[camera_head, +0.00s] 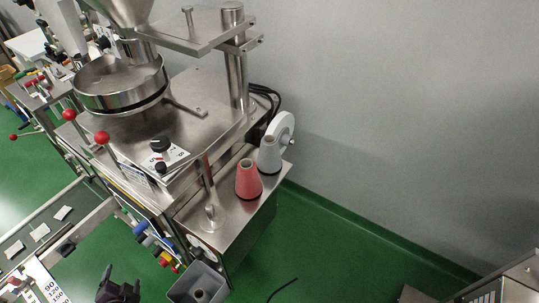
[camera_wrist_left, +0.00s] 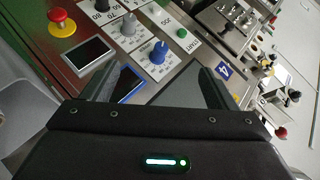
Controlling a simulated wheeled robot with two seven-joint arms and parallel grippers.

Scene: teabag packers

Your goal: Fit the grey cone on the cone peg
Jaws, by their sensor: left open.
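The grey cone (camera_head: 269,155) stands upright on the metal shelf at the right side of the machine, just behind a red cone (camera_head: 248,180). A thin upright metal rod on a round base (camera_head: 211,214) stands on the same shelf, left of the red cone. It may be the cone peg, but I cannot tell for sure. My left gripper (camera_head: 118,288) is at the bottom of the head view, well away from the cones. In the left wrist view the left gripper (camera_wrist_left: 158,90) is open and empty, above a control panel. My right gripper is not in view.
A white reel (camera_head: 285,128) stands close behind the grey cone. A grey open box (camera_head: 183,292) is below the shelf.

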